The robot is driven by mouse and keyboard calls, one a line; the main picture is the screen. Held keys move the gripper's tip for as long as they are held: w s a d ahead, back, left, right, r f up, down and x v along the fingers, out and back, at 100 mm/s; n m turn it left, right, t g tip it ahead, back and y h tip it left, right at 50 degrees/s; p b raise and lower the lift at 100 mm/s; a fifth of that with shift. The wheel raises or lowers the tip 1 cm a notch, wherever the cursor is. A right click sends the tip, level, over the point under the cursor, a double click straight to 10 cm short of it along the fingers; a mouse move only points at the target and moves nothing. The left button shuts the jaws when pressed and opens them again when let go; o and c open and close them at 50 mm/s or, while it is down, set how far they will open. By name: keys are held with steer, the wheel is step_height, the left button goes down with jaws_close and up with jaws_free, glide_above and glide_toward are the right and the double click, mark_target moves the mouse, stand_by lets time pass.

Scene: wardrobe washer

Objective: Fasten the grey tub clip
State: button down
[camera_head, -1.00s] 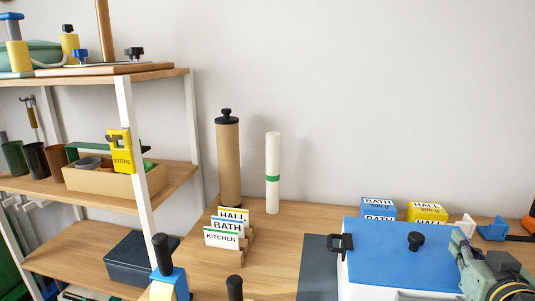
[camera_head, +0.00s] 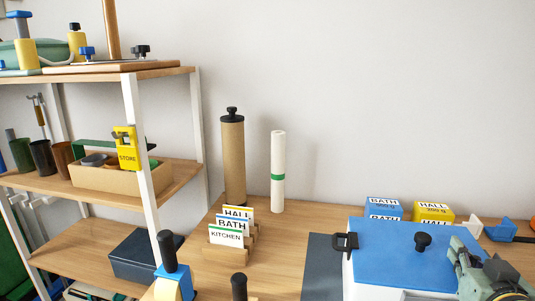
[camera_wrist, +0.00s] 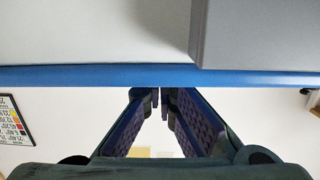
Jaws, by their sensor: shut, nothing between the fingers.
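The tub has a blue lid (camera_head: 390,250) with a black knob (camera_head: 423,242) on top and a dark clip (camera_head: 345,243) at its left edge. In the wrist view the blue lid edge (camera_wrist: 110,76) crosses the picture, with the pale tub wall (camera_wrist: 90,35) above it. A large grey block (camera_wrist: 260,35), apparently the grey clip, shows at upper right and slightly overlaps the blue edge. My gripper (camera_wrist: 157,97) is shut and empty, its tips just below the blue edge and left of the block. Whether the tips touch the lid is unclear. In the head view my arm hides the tub's right end.
Blue and yellow label boxes (camera_head: 433,212) stand behind the tub. A card holder (camera_head: 232,250), a brown cylinder (camera_head: 233,160) and a white roll (camera_head: 278,170) stand to its left on the bench. A shelf unit (camera_head: 146,180) stands further left. A dark mat (camera_head: 322,268) borders the tub.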

steer(key=shift+s+a+f, duration=0.1)
steer(key=shift+s+a, duration=0.05)
steer(key=shift+s, duration=1.15)
steer(key=shift+s+a+f, duration=0.1)
steer(key=shift+s, duration=1.2)
steer(key=v, duration=1.2)
steer(key=shift+r, duration=0.15)
